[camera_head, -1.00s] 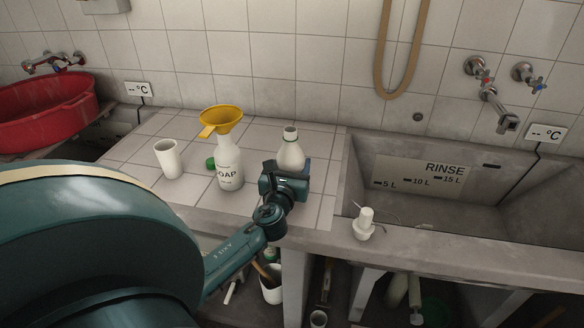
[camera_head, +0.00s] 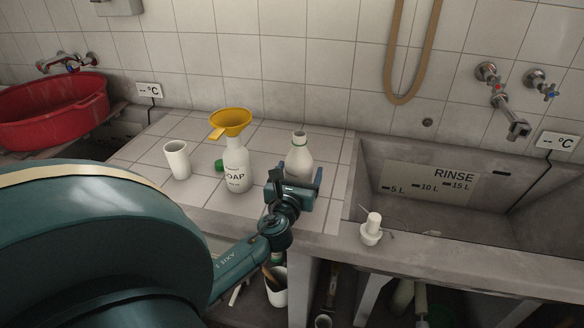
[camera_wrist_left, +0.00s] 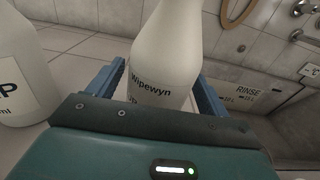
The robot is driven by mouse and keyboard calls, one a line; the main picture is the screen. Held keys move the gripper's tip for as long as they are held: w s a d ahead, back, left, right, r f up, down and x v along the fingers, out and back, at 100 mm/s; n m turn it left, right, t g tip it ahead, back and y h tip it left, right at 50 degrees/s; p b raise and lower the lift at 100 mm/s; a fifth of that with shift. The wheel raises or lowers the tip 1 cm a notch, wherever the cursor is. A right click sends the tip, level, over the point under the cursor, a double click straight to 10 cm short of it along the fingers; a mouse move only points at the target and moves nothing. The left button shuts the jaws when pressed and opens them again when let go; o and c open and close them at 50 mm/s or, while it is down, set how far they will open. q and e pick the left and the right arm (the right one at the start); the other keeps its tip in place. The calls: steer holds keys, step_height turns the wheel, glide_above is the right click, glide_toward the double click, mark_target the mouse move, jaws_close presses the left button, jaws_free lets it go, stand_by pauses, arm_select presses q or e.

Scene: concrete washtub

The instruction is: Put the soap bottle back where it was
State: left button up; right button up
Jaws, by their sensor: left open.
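The white soap bottle (camera_head: 236,176), its label partly reading "OAP", stands upright on the tiled counter with a yellow funnel (camera_head: 231,122) in its mouth. In the left wrist view the soap bottle (camera_wrist_left: 20,75) is at the left edge. A second white bottle (camera_head: 299,157), open-topped and labelled "Wipewyn", stands upright to its right; it also fills the middle of the wrist view (camera_wrist_left: 165,50). My left gripper (camera_head: 301,171) is open, with its blue fingers on either side of the Wipewyn bottle. Whether they touch it is unclear. My right gripper is out of view.
A white cup (camera_head: 176,160) and a green cap (camera_head: 219,165) are left of the soap bottle. A white pump head (camera_head: 372,228) stands on the sink's front ledge. The rinse basin (camera_head: 440,212) is to the right, and a red tub (camera_head: 50,115) is far left.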

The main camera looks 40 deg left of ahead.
arm_select(q)
steer(key=v, duration=1)
steer(key=shift+s+r, duration=0.1)
